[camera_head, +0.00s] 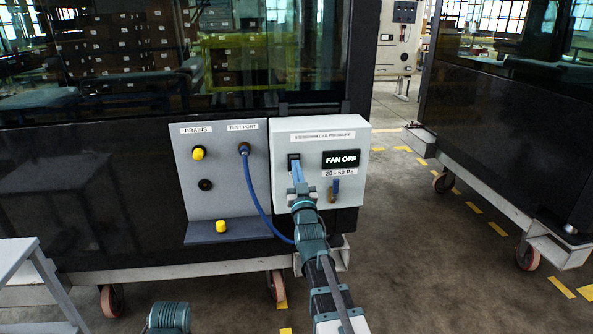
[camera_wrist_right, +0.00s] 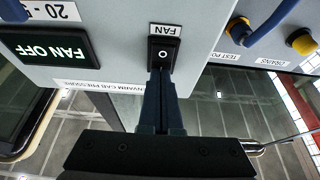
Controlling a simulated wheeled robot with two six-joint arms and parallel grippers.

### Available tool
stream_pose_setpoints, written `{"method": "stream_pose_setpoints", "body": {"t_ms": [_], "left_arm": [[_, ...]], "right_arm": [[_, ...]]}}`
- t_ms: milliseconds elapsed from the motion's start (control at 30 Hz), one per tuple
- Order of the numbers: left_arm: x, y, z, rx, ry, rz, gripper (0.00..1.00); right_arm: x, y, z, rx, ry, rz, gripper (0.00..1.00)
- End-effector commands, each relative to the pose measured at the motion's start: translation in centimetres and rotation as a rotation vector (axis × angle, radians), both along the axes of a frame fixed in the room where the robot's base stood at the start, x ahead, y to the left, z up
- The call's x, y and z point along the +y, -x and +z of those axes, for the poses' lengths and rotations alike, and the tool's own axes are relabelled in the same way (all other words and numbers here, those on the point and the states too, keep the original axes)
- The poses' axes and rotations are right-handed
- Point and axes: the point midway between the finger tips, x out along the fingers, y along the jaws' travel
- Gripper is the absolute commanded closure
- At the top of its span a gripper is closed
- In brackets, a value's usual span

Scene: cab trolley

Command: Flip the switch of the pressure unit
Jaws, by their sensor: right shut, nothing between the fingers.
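The pressure unit (camera_head: 348,133) is a light grey box on the dark cab wall, with a black display (camera_head: 341,159) reading "FAN OFF". Its black rocker switch (camera_head: 293,158) sits left of the display. In the right wrist view the switch (camera_wrist_right: 163,54) shows a white circle, under a "FAN" label. My right gripper (camera_head: 297,182) is shut and empty, its fingertips at the switch's lower part. In the right wrist view the fingertips (camera_wrist_right: 161,75) overlap the switch's edge; I cannot tell whether they touch it. Part of my left arm shows at the bottom, its gripper out of view.
Left of the unit is a grey panel (camera_head: 217,172) with yellow caps, a shelf and a blue hose (camera_head: 256,197) running to the unit's underside. A blue-handled valve (camera_head: 334,190) is under the display. A grey stand (camera_head: 17,262) is at lower left.

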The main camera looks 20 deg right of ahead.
Motion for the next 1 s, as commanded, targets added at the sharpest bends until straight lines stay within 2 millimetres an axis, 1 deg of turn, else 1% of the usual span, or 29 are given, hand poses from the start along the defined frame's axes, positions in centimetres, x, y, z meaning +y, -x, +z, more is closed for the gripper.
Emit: {"method": "stream_pose_setpoints", "body": {"t_ms": [67,200,267,567,667,767,1000], "left_arm": [[0.0,0.0,0.4,0.000,0.000,0.000,0.50],[0.0,0.0,2.4,0.000,0.000,0.000,0.50],[0.0,0.0,1.6,0.000,0.000,0.000,0.50],[0.0,0.0,1.6,0.000,0.000,0.000,0.50],[0.0,0.0,1.6,0.000,0.000,0.000,0.50],[0.0,0.0,1.7,0.000,0.000,0.000,0.50],[0.0,0.0,1.8,0.000,0.000,0.000,0.50]], "right_arm": [[0.0,0.0,0.3,0.007,-0.002,0.000,1.00],[-0.1,-0.4,1.1,0.058,-0.017,-0.001,1.00],[-0.1,-0.5,0.4,0.059,-0.018,-0.001,1.00],[0.0,-0.1,0.4,0.059,-0.017,0.000,1.00],[0.2,0.6,0.4,0.058,-0.017,0.000,1.00],[0.5,1.7,0.4,0.058,-0.016,0.001,1.00],[1.8,5.5,0.6,0.058,-0.017,0.004,1.00]]}}
